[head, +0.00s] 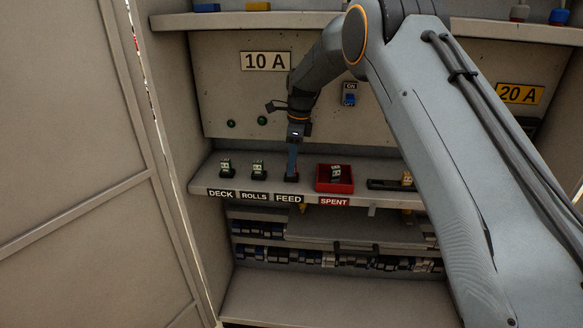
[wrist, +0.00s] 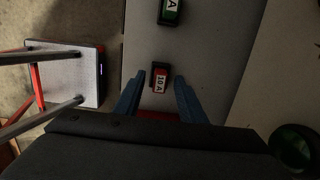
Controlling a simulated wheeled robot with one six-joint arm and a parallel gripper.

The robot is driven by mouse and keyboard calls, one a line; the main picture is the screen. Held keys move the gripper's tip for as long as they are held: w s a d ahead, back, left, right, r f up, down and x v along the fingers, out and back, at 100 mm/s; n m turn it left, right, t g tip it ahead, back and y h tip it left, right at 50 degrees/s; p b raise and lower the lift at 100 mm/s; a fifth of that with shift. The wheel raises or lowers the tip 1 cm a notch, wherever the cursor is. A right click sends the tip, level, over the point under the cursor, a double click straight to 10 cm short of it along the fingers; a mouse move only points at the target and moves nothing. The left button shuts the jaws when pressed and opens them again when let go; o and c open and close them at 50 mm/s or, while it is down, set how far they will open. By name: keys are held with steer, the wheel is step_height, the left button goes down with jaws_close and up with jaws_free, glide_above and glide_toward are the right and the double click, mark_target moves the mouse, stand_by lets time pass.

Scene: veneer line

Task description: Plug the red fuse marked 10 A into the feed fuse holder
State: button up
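The feed fuse holder (head: 291,178) is a small black block on the shelf above the FEED label (head: 288,198). My gripper (head: 292,172) points straight down at it, with its blue fingers close above or around it. In the wrist view, the red fuse marked 10 A (wrist: 160,82) lies between my two fingertips (wrist: 160,78), in line with a dark block. A gap shows on each side of it, so my gripper looks open. The fuse's lower part is hidden, so I cannot tell how deep it sits.
The rolls fuse (head: 258,168) and deck fuse (head: 226,169) stand to the left. The red spent tray (head: 334,188) holds a fuse, close on the right. A dark rack (head: 384,185) stands further right.

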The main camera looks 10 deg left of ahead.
steer(key=shift+d+r+b, duration=0.2)
steer(key=shift+r+b, duration=0.2)
steer(key=shift+r, duration=1.1)
steer(key=shift+d+r+b, duration=0.15)
steer(key=shift+r+b, duration=0.25)
steer(key=shift+r, duration=1.1)
steer(key=shift+d, duration=0.1)
steer(key=s+d+n, duration=0.1)
steer(key=d, duration=0.1)
steer(key=s+d+n, duration=0.1)
steer(key=d, duration=0.1)
steer(key=s+d+n, duration=0.1)
steer(key=s+d, duration=0.1)
steer(key=d, duration=0.1)
steer(key=shift+d, duration=0.1)
steer(key=s+d+f+n, duration=0.2)
steer(key=s+d+n, duration=0.3)
steer(key=s, duration=0.6)
steer(key=s+d+f+n+h, duration=0.1)
steer(key=s+d+f+n, duration=0.1)
steer(key=s+d+n, duration=0.3)
steer(key=s+d+f+n+t, duration=0.1)
steer(key=s+d+n, duration=0.4)
steer(key=s+d, duration=0.5)
steer(key=s+f, duration=0.1)
steer(key=s, duration=0.5)
steer(key=shift+s, duration=0.35)
